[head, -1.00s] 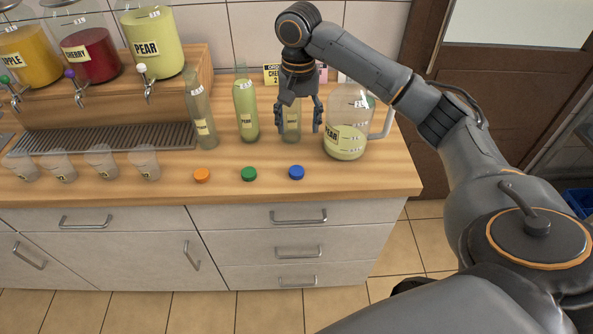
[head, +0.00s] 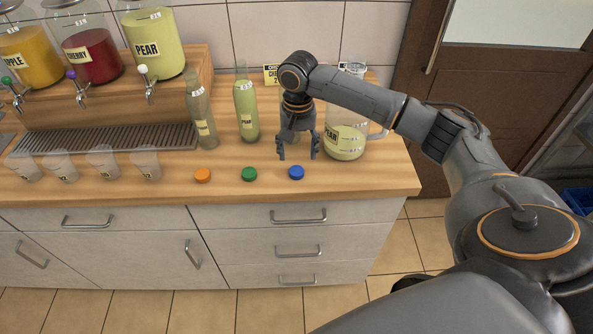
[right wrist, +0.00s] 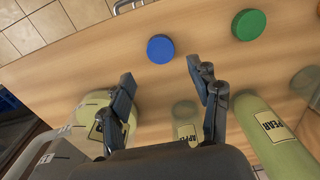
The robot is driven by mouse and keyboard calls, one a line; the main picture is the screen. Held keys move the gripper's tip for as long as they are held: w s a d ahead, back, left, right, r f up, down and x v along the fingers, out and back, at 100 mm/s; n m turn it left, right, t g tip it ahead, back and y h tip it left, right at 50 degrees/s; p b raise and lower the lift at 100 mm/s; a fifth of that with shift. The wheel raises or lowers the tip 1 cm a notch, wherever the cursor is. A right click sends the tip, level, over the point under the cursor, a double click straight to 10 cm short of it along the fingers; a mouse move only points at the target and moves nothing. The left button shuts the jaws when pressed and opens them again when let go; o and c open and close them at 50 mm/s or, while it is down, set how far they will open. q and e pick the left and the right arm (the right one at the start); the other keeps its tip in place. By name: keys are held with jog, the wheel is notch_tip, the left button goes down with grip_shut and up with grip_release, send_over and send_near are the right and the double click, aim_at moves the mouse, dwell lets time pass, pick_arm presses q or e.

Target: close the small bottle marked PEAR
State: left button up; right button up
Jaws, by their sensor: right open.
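The small bottle marked PEAR (head: 246,112) stands upright on the counter, filled with pale green liquid, its narrow neck bare. It also shows in the right wrist view (right wrist: 272,132). Three loose caps lie near the front edge: orange (head: 202,175), green (head: 249,174) and blue (head: 296,172). My right gripper (head: 298,154) is open and empty, pointing down just behind and above the blue cap, to the right of the PEAR bottle. In the right wrist view the blue cap (right wrist: 160,48) lies ahead between the fingertips (right wrist: 160,73). My left gripper is not in view.
A large jug marked PEAR (head: 346,142) stands right of my gripper. Another small bottle (right wrist: 186,125) stands behind the gripper, mostly hidden in the head view. A third bottle (head: 202,115) stands left. Several cups (head: 103,162) and dispensers (head: 152,45) are further left.

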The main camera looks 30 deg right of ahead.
aim_at(297, 169)
jog(key=f, duration=0.2)
jog(key=f+p, duration=0.1)
jog(key=f, duration=0.1)
jog(key=shift+s+a+f, duration=0.1)
jog(key=shift+a+f, duration=0.05)
jog(key=shift+a, duration=0.05)
jog(key=shift+f, duration=0.45)
jog(key=c, duration=0.8)
